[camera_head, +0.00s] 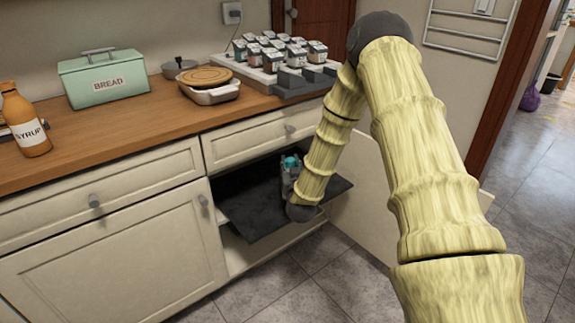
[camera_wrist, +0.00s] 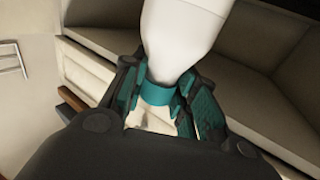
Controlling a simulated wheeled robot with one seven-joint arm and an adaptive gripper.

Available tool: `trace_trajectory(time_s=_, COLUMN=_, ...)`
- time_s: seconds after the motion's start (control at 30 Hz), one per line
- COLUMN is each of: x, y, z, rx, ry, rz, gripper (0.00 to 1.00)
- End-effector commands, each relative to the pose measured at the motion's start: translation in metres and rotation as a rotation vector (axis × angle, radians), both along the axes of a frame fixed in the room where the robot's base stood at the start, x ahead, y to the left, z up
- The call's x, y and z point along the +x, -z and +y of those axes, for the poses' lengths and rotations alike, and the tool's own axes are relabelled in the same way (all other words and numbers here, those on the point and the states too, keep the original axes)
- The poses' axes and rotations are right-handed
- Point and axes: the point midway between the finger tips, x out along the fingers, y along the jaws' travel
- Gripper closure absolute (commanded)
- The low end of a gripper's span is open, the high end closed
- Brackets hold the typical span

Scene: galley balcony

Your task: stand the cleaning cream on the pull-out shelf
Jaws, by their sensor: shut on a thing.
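The cleaning cream (camera_wrist: 185,35), a white bottle with a teal band or cap, is between my gripper's fingers in the wrist view. My gripper (camera_wrist: 160,95), dark with teal pads, is shut on the teal end, with the white body pointing away. In the head view my gripper (camera_head: 290,172) is low over the dark pull-out shelf (camera_head: 248,207), near its back right part. There the bottle's body is hidden or cannot be told from the gripper. I cannot tell whether the bottle touches the shelf.
The shelf's left and front part is bare. The counter (camera_head: 120,135) and a drawer (camera_head: 262,138) are above it, and an open cabinet door (camera_head: 362,205) stands to its right. A syrup bottle (camera_head: 25,125), bread box (camera_head: 105,80) and jar rack (camera_head: 285,75) stand on the counter.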

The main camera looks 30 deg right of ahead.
Motion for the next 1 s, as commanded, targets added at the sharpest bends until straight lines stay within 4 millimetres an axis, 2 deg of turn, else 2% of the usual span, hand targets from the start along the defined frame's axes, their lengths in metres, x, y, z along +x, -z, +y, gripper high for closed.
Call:
trace_trajectory(time_s=0.27, x=0.015, y=0.0, z=-0.007, rx=0.0, ry=0.0, rz=-0.002, gripper=1.0)
trace_trajectory(time_s=0.43, x=0.037, y=0.0, z=-0.017, rx=0.0, ry=0.0, rz=-0.003, gripper=1.0)
trace_trajectory(time_s=0.53, x=0.036, y=0.014, z=-0.017, rx=0.0, ry=-0.001, rz=0.001, gripper=1.0)
trace_trajectory(time_s=0.93, x=0.036, y=0.017, z=-0.016, rx=0.0, ry=-0.001, rz=0.0, gripper=1.0)
trace_trajectory(time_s=0.97, x=0.036, y=0.017, z=-0.016, rx=0.0, ry=0.0, rz=0.001, gripper=0.68)
trace_trajectory(time_s=1.0, x=0.036, y=0.017, z=-0.016, rx=0.0, ry=0.0, rz=0.001, gripper=0.6)
